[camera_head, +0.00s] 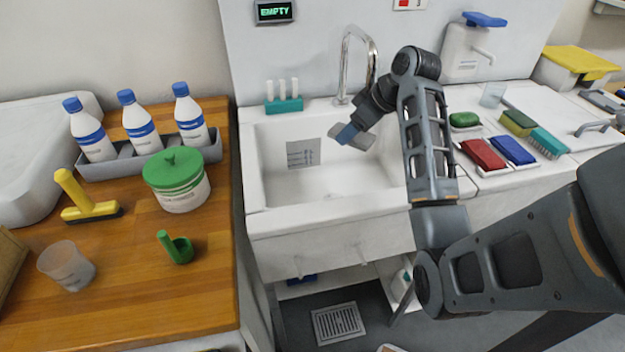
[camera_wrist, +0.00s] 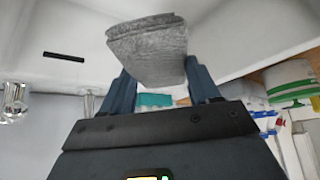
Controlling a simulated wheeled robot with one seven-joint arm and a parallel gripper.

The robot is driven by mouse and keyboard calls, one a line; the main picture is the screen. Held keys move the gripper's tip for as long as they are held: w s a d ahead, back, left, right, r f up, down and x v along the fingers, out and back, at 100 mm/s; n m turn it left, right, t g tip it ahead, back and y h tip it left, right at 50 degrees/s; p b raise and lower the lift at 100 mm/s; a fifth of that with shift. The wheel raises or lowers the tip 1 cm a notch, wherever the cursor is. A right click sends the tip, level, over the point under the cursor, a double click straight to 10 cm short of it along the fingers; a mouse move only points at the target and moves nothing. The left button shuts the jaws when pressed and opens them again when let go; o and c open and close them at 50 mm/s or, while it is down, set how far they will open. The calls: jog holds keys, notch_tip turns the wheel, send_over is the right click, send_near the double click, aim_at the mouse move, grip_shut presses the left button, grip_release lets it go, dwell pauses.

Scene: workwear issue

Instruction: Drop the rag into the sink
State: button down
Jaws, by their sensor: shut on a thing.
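The rag is a folded grey cloth (camera_head: 361,139), held in the air over the white sink (camera_head: 335,217) toward the back right of its basin. In the wrist view the rag (camera_wrist: 150,50) sits between the two blue fingers of my gripper (camera_wrist: 160,82), which is shut on it. In the head view my gripper (camera_head: 350,132) is over the basin in front of the tap. The rag looks clear of the basin floor. The basin shows no other loose thing, only a printed panel on its back wall.
A chrome tap (camera_head: 357,50) arches behind my gripper. A teal holder (camera_head: 284,105) stands on the sink's back ledge. Red (camera_head: 482,154) and blue (camera_head: 512,150) folded items and a teal brush (camera_head: 548,142) lie right of the sink. A wooden counter (camera_head: 135,285) with bottles is left.

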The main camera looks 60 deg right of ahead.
jog(key=shift+a+f+b, duration=0.1)
jog(key=shift+f+b, duration=1)
jog(key=shift+f, duration=0.4)
jog(key=shift+c, duration=0.9)
grip_release()
jog(key=shift+r, duration=0.1)
jog(key=v, duration=0.7)
jog(key=shift+r+p, duration=0.2)
jog(key=shift+p, duration=0.1)
jog(key=shift+s+r, duration=0.1)
jog(key=shift+s, duration=0.05)
